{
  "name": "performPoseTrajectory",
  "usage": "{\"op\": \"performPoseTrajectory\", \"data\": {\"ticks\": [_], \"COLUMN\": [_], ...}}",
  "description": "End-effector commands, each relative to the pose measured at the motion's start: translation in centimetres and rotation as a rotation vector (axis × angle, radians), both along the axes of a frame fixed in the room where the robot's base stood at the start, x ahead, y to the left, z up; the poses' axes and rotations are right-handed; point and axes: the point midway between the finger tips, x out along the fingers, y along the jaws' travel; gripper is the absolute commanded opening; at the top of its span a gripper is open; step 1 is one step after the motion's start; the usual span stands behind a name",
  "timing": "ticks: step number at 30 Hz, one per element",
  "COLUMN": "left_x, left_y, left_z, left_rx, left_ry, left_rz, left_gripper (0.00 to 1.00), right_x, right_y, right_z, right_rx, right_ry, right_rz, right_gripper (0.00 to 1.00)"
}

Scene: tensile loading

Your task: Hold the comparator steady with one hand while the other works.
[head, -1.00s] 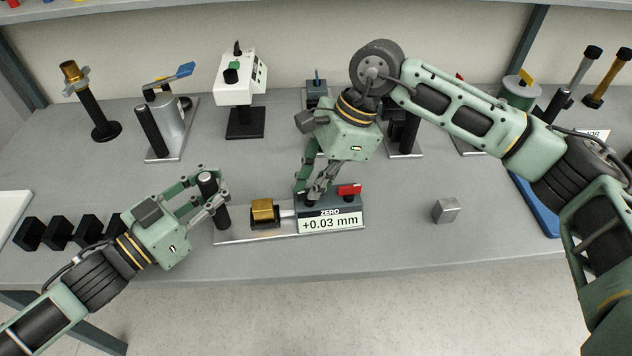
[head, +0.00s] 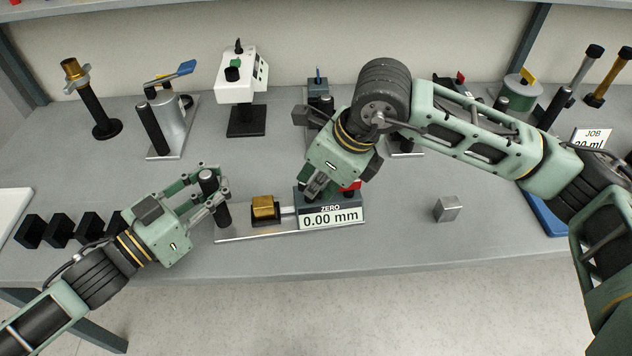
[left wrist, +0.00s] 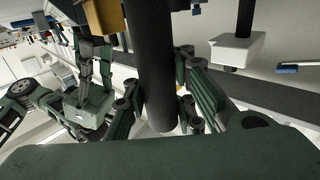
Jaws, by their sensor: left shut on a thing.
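The comparator (head: 331,218) sits on the bench with a flat metal base, a brass block (head: 264,207), a black upright post (head: 208,180) at its left end and a display reading 0.00 mm under the word ZERO. My left gripper (head: 212,192) is shut around the post. The left wrist view shows the post (left wrist: 152,60) between its fingers. My right gripper (head: 314,190) points down at the top of the display housing, near its left part. Its fingers are foreshortened and partly hidden, so I cannot tell their opening. It partly covers a red part (head: 352,186) on the housing.
A small metal cube (head: 447,208) lies to the right of the comparator. Black blocks (head: 60,230) stand in a row at the left. A white device (head: 240,80), a metal cylinder with a blue lever (head: 168,120) and other fixtures stand behind. The front right bench is mostly clear.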

Motion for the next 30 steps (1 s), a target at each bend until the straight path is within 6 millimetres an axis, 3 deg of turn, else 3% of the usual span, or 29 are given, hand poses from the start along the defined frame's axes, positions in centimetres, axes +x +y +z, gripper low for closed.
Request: {"op": "performPoseTrajectory", "data": {"ticks": [9,23,24,30], "left_x": [0.22,0.27,0.27,0.18], "left_y": [0.33,0.4,0.4,0.27], "left_z": [-0.22,-0.24,-0.24,-0.22], "left_rx": [0.006,0.006,0.007,0.006], "left_ry": [0.004,0.005,0.004,0.004], "left_rz": [0.008,0.01,0.01,0.007], "left_gripper": [0.0,0.0,0.0,0.0], "right_x": [0.36,0.4,0.4,0.25], "right_y": [-0.71,-0.72,-0.71,-0.49], "right_z": [-0.1,-0.07,-0.07,-0.06], "right_rx": [-0.015,-0.015,-0.014,-0.011], "right_ry": [-0.004,-0.005,-0.004,-0.003], "right_rz": [-0.103,-0.113,-0.113,-0.107], "right_gripper": [0.0,0.0,0.08,0.23]}}
